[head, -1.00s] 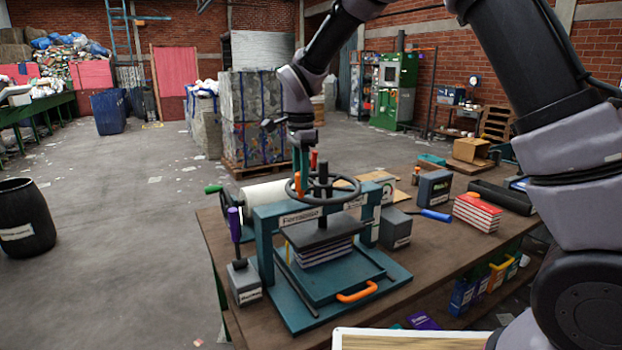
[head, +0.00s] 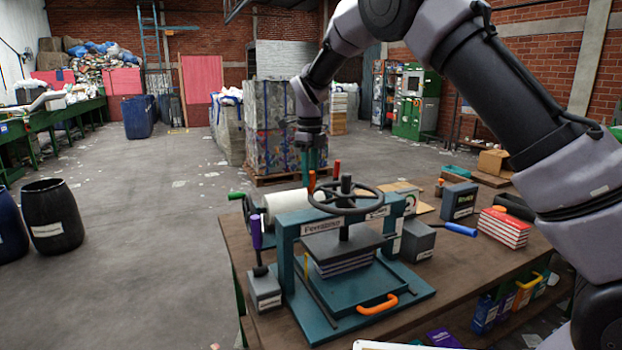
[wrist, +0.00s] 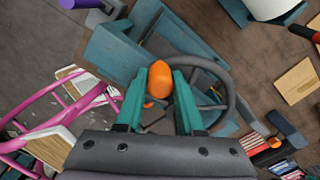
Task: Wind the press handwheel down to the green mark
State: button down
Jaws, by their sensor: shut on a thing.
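The teal press (head: 290,250) stands on the near left of the bench. Its dark handwheel (head: 372,207) lies level on top of an upright screw. A dark platen (head: 325,245) hangs below the beam over a stack of books (head: 347,267); I cannot tell whether they touch. My gripper (head: 311,163) points down at the wheel's far left rim. In the wrist view the teal fingers are shut on the wheel's orange knob (wrist: 159,78), which also shows in the head view (head: 312,181). I cannot make out the green mark.
A purple-handled tool (head: 257,232) stands left of the press, and a white roll (head: 285,203) lies behind it. An orange handle (head: 377,305) sticks out at the press front.

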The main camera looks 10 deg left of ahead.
jog(key=w+m, duration=0.3)
jog(key=shift+d, duration=0.1)
jog(key=shift+w+d+r+m, duration=0.1)
jog(key=shift+w+d+m, duration=0.15)
jog(key=shift+w+m, duration=0.4)
jog(key=shift+w+d+m, duration=0.2)
jog(key=shift+w+m, duration=0.25)
jog(key=shift+m, duration=0.4)
jog(key=c, duration=0.5)
grip_release()
jog(key=shift+r, duration=0.35)
notch_tip(320, 180, up, 10)
